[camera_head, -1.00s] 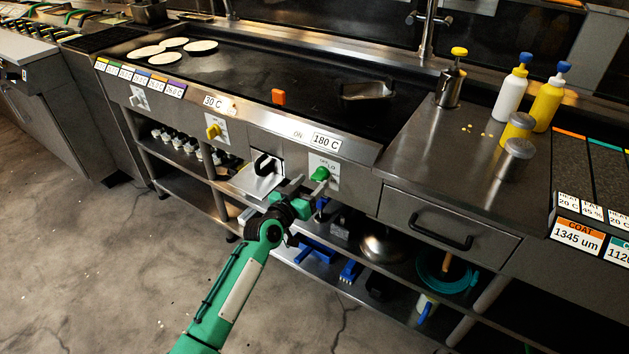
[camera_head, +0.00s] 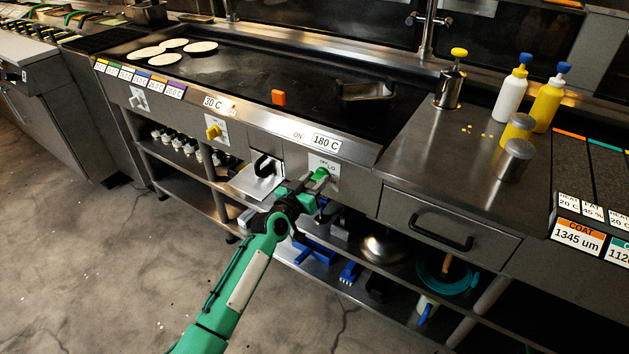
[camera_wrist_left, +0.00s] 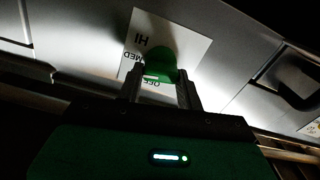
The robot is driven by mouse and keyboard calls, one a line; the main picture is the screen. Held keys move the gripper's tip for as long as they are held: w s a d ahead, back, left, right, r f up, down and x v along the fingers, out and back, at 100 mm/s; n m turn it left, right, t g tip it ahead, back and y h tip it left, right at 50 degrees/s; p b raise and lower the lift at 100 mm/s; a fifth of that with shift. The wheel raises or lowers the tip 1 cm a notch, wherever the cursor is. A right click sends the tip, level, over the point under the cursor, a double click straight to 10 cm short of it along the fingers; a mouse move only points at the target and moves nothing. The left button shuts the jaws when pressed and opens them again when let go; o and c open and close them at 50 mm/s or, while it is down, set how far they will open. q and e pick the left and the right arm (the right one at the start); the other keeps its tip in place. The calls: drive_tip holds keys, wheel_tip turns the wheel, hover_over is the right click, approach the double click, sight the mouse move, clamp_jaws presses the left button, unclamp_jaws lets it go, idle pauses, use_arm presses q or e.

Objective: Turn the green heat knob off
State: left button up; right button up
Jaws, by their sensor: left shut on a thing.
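The green heat knob (camera_head: 321,174) sits on a white label plate (camera_head: 331,168) on the griddle's front panel, below the 180 C display. My left gripper (camera_head: 316,180) has its fingers around the knob and is shut on it. In the left wrist view the green knob (camera_wrist_left: 160,66) shows between the two fingers, with the words HI, MED and OFF on the plate (camera_wrist_left: 183,38) around it. The fingers hide part of the knob in the head view. My right gripper is not in view.
A metal tray with a black handle (camera_head: 264,166) is just left of my gripper. A drawer handle (camera_head: 440,233) is to the right. A shelf with tools lies below.

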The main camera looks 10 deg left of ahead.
use_arm(q)
drive_tip(key=shift+n, duration=0.3)
drive_tip(key=n, duration=0.2)
drive_tip(key=shift+n, duration=0.3)
drive_tip(key=n+p, duration=0.1)
drive_tip(key=n, duration=0.3)
drive_tip(key=shift+a+n, duration=0.15)
drive_tip(key=shift+n, duration=0.15)
drive_tip(key=shift+f+n, duration=0.1)
drive_tip(key=shift+n, duration=1.7)
drive_tip(key=n, duration=0.3)
drive_tip(key=shift+a+f+p, duration=0.1)
drive_tip(key=shift+p, duration=0.25)
drive_tip(key=shift+n, duration=0.7)
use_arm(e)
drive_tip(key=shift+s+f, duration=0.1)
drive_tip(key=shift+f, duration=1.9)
use_arm(q)
drive_tip(key=shift+f, duration=0.1)
